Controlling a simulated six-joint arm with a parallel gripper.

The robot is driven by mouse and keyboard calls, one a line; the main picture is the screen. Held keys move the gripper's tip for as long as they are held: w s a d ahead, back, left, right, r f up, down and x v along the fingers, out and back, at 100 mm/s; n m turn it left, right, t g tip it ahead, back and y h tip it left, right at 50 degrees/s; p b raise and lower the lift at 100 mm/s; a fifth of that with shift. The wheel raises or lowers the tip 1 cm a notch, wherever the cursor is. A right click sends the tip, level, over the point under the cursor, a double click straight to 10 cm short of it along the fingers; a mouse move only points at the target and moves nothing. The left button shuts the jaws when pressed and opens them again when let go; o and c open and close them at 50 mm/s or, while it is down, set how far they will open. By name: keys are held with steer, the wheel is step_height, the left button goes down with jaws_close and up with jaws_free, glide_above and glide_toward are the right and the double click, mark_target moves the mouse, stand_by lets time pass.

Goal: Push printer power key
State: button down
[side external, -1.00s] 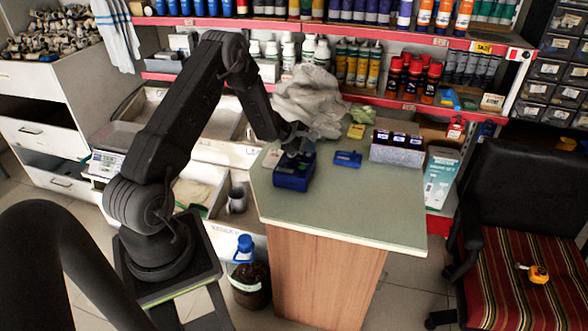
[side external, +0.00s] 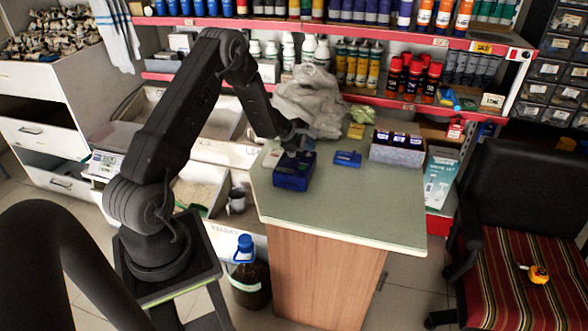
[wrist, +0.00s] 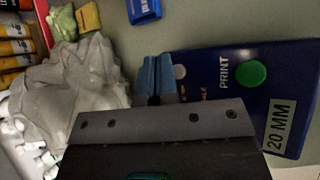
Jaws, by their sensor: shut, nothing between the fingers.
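The blue printer (side external: 291,179) sits on the grey-green counter near its left edge. In the wrist view its top face (wrist: 206,62) has a green round button (wrist: 251,74) beside the word PRINT. A small grey round button (wrist: 180,71) lies close to my fingertips, with lettering near it partly hidden. No power marking is readable. My gripper (wrist: 157,76) is shut and empty, at the printer's edge beside the grey button. In the side view my gripper (side external: 293,149) is at the printer's top; I cannot tell whether it touches.
A small blue object (side external: 347,159) and a box of dark-capped bottles (side external: 397,149) stand right of the printer. A crumpled grey cloth (side external: 310,101) lies behind it. The counter's front part (side external: 345,205) is clear.

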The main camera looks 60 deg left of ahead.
mark_target(309, 155)
steer(key=shift+r, duration=3)
steer(key=s+d+r+m+g+h, duration=0.1)
steer(key=s+d+r+m+h, duration=0.15)
steer(key=d+r+m, duration=0.65)
steer(key=s+d+r+m+g+h, duration=0.1)
steer(key=s+d+r+m, duration=0.3)
steer(key=d+r, duration=0.85)
steer(key=s+d+r+m+g+y, duration=0.1)
steer(key=s+d+m+g+y, duration=0.1)
steer(key=s+d+m, duration=0.6)
steer(key=s+d+m+y, duration=0.1)
steer(key=s+m+y, duration=0.2)
steer(key=s, duration=1.1)
steer(key=shift+s+d+f+m+t, duration=0.3)
steer(key=shift+d+m, duration=0.05)
steer(key=shift+m, duration=0.25)
steer(key=c, duration=1.8)
jaws_free()
steer(key=shift+c, duration=0.2)
